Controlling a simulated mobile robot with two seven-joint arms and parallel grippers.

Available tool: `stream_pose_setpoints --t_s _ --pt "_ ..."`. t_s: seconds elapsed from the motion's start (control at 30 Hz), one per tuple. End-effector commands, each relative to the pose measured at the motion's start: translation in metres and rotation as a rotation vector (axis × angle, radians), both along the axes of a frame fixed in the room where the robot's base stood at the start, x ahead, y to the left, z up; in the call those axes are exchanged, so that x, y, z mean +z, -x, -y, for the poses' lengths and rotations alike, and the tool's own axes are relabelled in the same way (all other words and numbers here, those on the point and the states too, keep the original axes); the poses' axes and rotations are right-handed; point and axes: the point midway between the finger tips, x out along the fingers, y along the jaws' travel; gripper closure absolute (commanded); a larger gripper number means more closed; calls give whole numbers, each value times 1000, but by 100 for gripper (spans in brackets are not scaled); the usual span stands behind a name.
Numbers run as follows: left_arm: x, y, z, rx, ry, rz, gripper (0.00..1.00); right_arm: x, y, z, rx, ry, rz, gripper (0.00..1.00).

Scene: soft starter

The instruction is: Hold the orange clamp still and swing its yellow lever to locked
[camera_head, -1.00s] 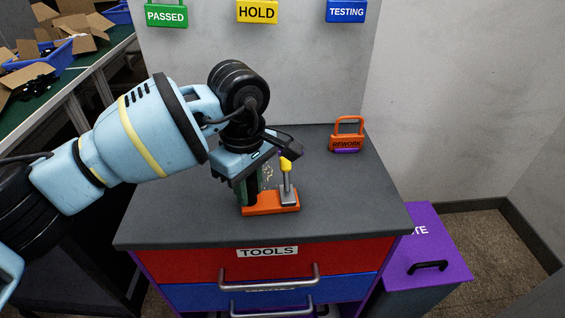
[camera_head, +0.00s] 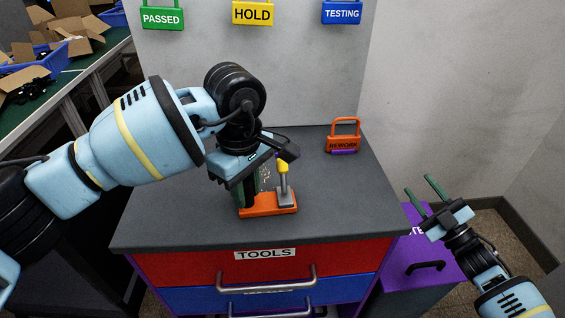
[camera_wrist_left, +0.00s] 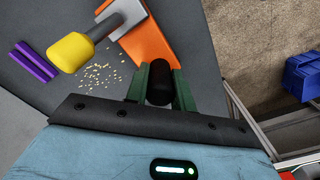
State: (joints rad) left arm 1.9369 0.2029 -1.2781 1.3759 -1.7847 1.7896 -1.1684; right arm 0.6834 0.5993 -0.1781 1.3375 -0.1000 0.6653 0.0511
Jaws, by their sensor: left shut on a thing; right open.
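The orange clamp (camera_head: 268,211) sits on the grey top of the tool cabinet; its orange base also shows in the left wrist view (camera_wrist_left: 150,55). Its yellow lever (camera_head: 283,166) stands roughly upright on a grey mount, and its yellow grip (camera_wrist_left: 70,52) is near the left wrist view's upper left. My left gripper (camera_wrist_left: 160,75) is shut on a black cylindrical part (camera_wrist_left: 159,84) at the clamp's end, between its green fingers. The arm partly hides this in the head view. My right gripper (camera_head: 420,185) is open and empty, right of the cabinet, above the purple bin.
An orange REWORK padlock (camera_head: 343,145) stands at the back right of the cabinet top (camera_head: 180,215). The purple bin (camera_head: 447,255) stands to the right. The top's right front is clear.

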Motion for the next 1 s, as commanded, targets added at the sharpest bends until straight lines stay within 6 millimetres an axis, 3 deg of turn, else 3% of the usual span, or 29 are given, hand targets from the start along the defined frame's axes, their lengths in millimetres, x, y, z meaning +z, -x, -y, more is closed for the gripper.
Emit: stream_pose_setpoints --t_s 0.03,0.17,0.4,0.7,0.83,1.0 --pt "0 0 0 0 1 1 100 22 -11 -3 20 24 55 59" --pt "0 0 0 0 1 1 100 67 -30 -23 91 102 188 59" --pt "1 0 0 0 1 1 100 131 -47 -94 260 332 458 59" --pt "0 0 0 0 1 1 100 170 -41 -192 539 750 863 59" --pt "0 0 0 0 1 1 100 176 -34 -222 687 943 1040 59" --pt "0 0 0 0 1 1 100 180 -27 -243 896 1180 1240 59"
